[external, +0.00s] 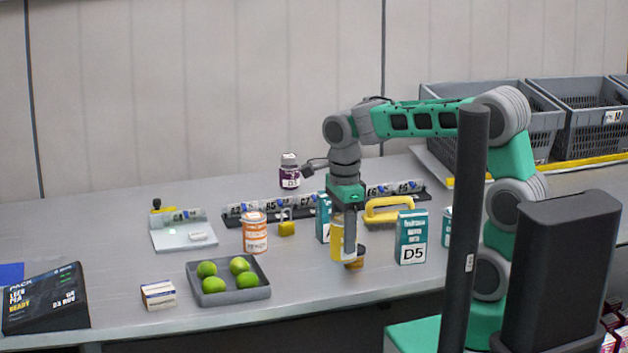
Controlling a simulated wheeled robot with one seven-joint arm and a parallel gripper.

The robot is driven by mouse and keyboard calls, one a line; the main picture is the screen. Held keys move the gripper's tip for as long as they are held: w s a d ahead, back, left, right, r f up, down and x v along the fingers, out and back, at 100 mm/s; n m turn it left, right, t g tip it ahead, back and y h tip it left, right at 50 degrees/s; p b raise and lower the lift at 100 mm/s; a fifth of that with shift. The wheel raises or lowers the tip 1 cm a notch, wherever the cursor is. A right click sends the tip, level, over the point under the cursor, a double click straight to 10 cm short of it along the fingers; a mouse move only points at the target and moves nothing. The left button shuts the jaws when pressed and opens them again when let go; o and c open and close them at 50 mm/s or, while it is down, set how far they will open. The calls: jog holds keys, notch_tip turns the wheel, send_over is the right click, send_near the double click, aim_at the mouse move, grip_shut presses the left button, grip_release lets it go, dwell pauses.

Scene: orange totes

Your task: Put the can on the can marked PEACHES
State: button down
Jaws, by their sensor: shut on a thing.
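My gripper (347,238) points straight down near the middle of the table, shut on a yellow can (337,246). A finger covers much of this can. A small orange-brown thing with a dark top (356,263) shows just below and right of the finger; I cannot tell what it is or whether the held can touches it. An orange container with a white label and pale top (255,233) stands upright to the left, apart from my gripper. No PEACHES marking is readable, so I cannot tell which can bears it.
A grey tray of green limes (231,294) lies front left. A teal box (323,218) stands close left of my gripper; a D5 box (411,238) and yellow-handled brush (389,211) stand right. A yellow padlock (287,223) is nearby. Free table lies in front of my gripper.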

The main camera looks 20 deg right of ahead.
jog(key=w+a+r, duration=0.2)
jog(key=w+a, duration=0.2)
jog(key=w, duration=0.2)
jog(key=w+a+r, duration=0.3)
jog(key=w, duration=0.3)
notch_tip(320, 180, up, 7)
jog(key=w+a+n, duration=0.1)
jog(key=w, duration=0.2)
jog(key=n+p, duration=0.2)
jog(key=p, duration=0.5)
send_over(254, 215)
notch_tip(254, 215, down, 10)
jog(key=shift+f, duration=0.15)
